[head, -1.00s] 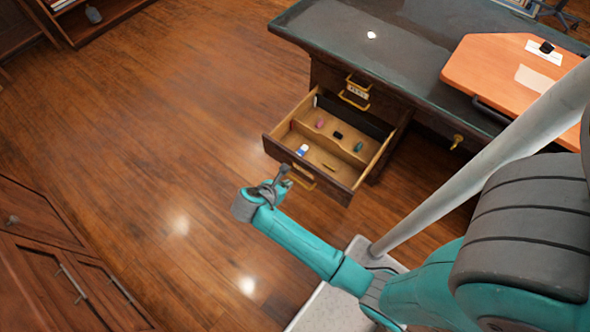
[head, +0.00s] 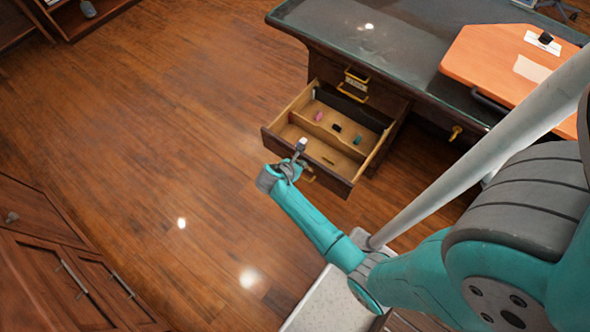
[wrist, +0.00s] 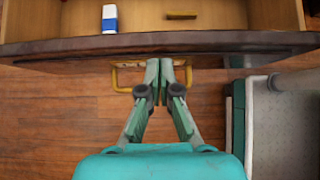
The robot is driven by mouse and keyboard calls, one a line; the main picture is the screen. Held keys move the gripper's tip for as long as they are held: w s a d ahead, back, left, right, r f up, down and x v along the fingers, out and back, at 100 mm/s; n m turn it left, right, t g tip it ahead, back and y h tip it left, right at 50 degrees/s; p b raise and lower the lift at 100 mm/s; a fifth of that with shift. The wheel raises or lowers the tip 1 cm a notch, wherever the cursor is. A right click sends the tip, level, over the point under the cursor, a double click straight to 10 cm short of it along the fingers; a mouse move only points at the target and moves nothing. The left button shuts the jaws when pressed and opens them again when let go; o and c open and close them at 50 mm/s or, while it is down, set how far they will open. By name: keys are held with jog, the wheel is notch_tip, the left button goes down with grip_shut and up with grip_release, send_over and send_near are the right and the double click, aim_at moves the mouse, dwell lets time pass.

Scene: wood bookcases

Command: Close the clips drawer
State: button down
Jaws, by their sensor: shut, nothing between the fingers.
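An open drawer (head: 331,178) sticks out from the dark desk, below another drawer. Its dark front also crosses the wrist view (wrist: 60,48). In the head view my gripper (head: 300,150) hides part of the front and handle.
The closed drawer above has a yellow handle (head: 352,92) and a label too small to read. An orange board (head: 490,65) lies on the desk top (head: 400,40). A wooden cabinet (head: 45,260) stands at the lower left. The wood floor (head: 170,110) left of the drawer is clear.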

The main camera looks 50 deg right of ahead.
jog(key=shift+d, duration=0.6)
jog(key=shift+d, duration=0.1)
jog(key=w+d, duration=0.1)
jog(key=d, duration=3.1)
jog(key=shift+w+a, duration=0.1)
